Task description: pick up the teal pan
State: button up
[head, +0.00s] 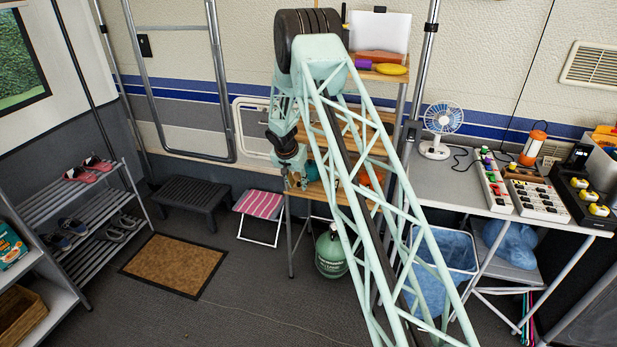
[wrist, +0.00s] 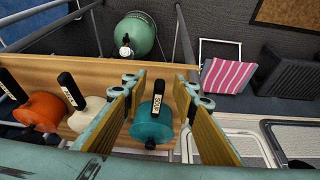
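The teal pan (wrist: 150,127) is on a wooden shelf (wrist: 175,75) in the wrist view, with a black upright handle carrying a white label. My gripper (wrist: 160,84) is open, with one yellow-padded finger on each side of the pan and its handle in the picture. I see no contact between the fingers and the pan. In the head view my gripper (head: 297,181) is at the left end of the wooden shelf unit (head: 315,190). I cannot make out the teal pan there.
A cream pan (wrist: 90,118) is just left of my left finger in the wrist view, and an orange pan (wrist: 38,110) is beyond it. A green gas bottle (head: 331,254) and a striped stool (head: 260,205) stand below. The caravan wall is close behind the shelves.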

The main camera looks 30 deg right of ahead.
dwell(0.4)
grip_shut()
jog(key=shift+r, duration=0.15)
jog(key=shift+r+p, duration=0.75)
jog(key=shift+r, duration=2.6)
jog(key=s+d+b, duration=0.1)
jog(key=s+d, duration=0.1)
jog(key=s, duration=0.6)
jog(key=s+d+b, duration=0.1)
jog(key=s+d, duration=0.2)
jog(key=s, duration=0.6)
jog(key=shift+d+b, duration=0.15)
jog(key=shift+b, duration=0.2)
